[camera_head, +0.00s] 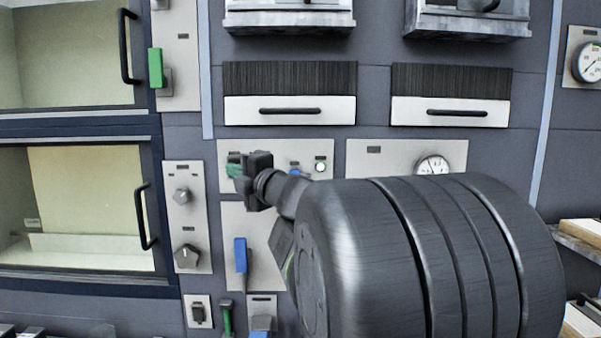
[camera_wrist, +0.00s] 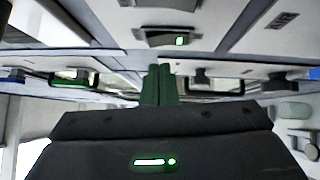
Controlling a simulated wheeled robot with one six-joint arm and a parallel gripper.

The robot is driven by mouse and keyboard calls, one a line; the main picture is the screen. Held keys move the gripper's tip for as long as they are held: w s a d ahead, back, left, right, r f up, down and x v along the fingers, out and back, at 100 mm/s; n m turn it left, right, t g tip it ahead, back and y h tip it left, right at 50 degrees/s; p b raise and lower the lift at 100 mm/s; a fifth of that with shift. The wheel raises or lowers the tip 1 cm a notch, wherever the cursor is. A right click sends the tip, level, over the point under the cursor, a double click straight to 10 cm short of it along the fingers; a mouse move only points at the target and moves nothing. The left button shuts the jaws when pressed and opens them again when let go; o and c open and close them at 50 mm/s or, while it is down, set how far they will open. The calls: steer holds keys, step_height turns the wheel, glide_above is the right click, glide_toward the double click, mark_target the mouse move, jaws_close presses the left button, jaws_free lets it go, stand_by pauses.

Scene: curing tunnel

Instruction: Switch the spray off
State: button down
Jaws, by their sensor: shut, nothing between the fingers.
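My gripper (camera_head: 235,170) is in front of the upper middle control panel (camera_head: 290,147). Its green fingers also show in the wrist view (camera_wrist: 158,86), pressed together with nothing between them. The panel has a lit green lamp (camera_head: 320,167) at its right and a bluish part (camera_head: 296,173) partly hidden behind my wrist. A lit green lamp also shows in the wrist view (camera_wrist: 180,41), on a small plate. I cannot tell whether my fingertips touch the panel.
Below is a plate with a blue lever (camera_head: 240,254). To the left are a knob plate (camera_head: 188,255) and a window door with a black handle (camera_head: 146,217). A green handle (camera_head: 156,68) is above. A gauge (camera_head: 432,164) is partly behind my arm, which hides the lower right.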

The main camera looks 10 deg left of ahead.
steer(key=shift+w+a+r, duration=0.15)
steer(key=shift+w, duration=0.8)
steer(key=shift+w+r+p, duration=0.35)
steer(key=shift+s+r, duration=0.15)
steer(key=shift+r, duration=0.2)
steer(key=shift+s, duration=0.1)
